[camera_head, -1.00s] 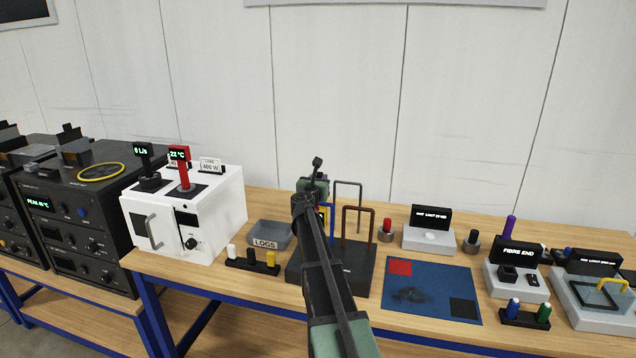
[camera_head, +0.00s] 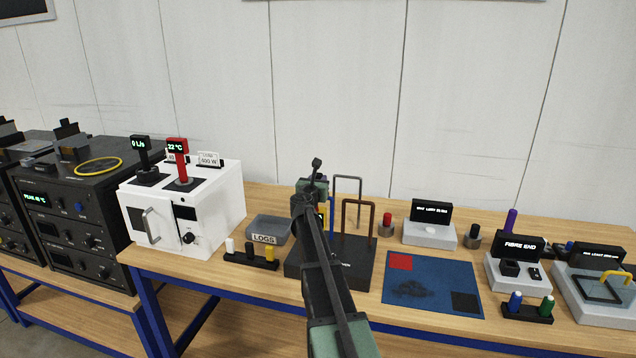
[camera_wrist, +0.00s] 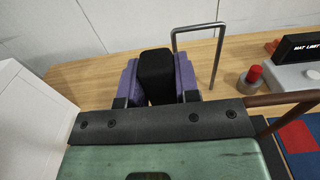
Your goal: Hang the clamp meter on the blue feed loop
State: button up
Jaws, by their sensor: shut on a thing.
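My gripper (camera_wrist: 157,85) is shut on a black block-shaped body, which I take to be the clamp meter (camera_wrist: 156,64). The block sits between the two purple finger pads. In the head view my gripper (camera_head: 316,188) is above the dark loop stand (camera_head: 358,262), with my arm across its left part. The blue feed loop (camera_head: 331,212) shows only as a thin strip beside my arm. Most of it is hidden, and I cannot tell whether the meter touches or surrounds it. A small yellow patch shows beside the arm.
A grey loop (camera_head: 360,188) and a brown loop (camera_head: 374,220) stand close on the right. A red-topped post (camera_head: 387,225) and a blue mat (camera_head: 432,280) lie further right. A grey LOGS tray (camera_head: 268,228) and a white box (camera_head: 215,205) are left.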

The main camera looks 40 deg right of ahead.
jog(key=shift+f, duration=0.2)
dwell(0.5)
jog(key=shift+f+b, duration=0.3)
jog(key=shift+b, duration=0.15)
jog(key=shift+f, duration=0.15)
jog(key=o, duration=1.1)
jog(key=shift+c, duration=0.2)
jog(key=v, duration=1.1)
